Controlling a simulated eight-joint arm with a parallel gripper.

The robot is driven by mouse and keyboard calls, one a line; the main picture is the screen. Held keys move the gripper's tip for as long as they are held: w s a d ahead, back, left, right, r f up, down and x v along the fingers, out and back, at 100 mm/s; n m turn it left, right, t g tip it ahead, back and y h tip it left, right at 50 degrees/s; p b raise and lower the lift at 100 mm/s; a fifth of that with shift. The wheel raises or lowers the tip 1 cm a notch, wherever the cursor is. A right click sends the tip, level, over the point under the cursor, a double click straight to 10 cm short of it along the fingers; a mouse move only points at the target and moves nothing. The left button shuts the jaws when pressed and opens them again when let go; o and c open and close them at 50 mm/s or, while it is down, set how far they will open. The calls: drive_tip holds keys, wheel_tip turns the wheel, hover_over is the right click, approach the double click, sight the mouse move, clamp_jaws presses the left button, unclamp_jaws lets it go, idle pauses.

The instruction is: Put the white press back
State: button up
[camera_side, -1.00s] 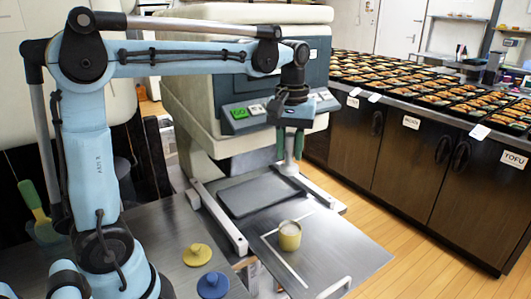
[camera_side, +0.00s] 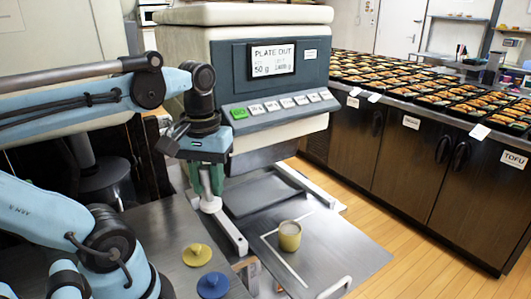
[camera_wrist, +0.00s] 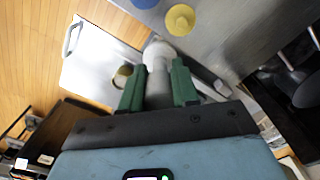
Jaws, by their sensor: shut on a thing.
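My gripper (camera_side: 206,180) is shut on the white press (camera_side: 210,204), whose pale shaft and round base hang below the green fingers. In the side view it hangs by the left rail of the machine, close to the metal table; I cannot tell whether its base touches anything. In the wrist view the white press (camera_wrist: 157,58) sits between the fingers of my gripper (camera_wrist: 157,82). The yellow press (camera_side: 197,254) and the blue press (camera_side: 212,285) stand on the metal table. They also show at the top of the wrist view, the yellow press (camera_wrist: 180,19) whole, the blue one cut off.
A yellow cup (camera_side: 289,237) with white contents stands on the metal plate in front. A dark tray (camera_side: 262,193) lies between the machine's rails. The machine's screen (camera_side: 271,60) reads "PLATE OUT" and 50 g. The table around the two standing presses is mostly clear.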

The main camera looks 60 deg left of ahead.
sight(210, 201)
wheel_tip(210, 201, down, 3)
drive_tip(key=shift+f, duration=0.1)
drive_tip(key=shift+a+f, duration=0.1)
drive_tip(key=shift+f, duration=0.1)
drive_tip(key=shift+s+a+f, duration=0.45)
drive_tip(key=shift+a+f, duration=1.4)
drive_tip(key=shift+s+a+f, duration=0.5)
drive_tip(key=shift+a+f, duration=1.3)
drive_tip(key=shift+a, duration=0.05)
drive_tip(key=shift+s+a+f, duration=0.45)
drive_tip(key=shift+a+f, duration=1.4)
drive_tip(key=o, duration=0.9)
drive_tip(key=shift+f, duration=0.15)
drive_tip(key=shift+o, duration=0.2)
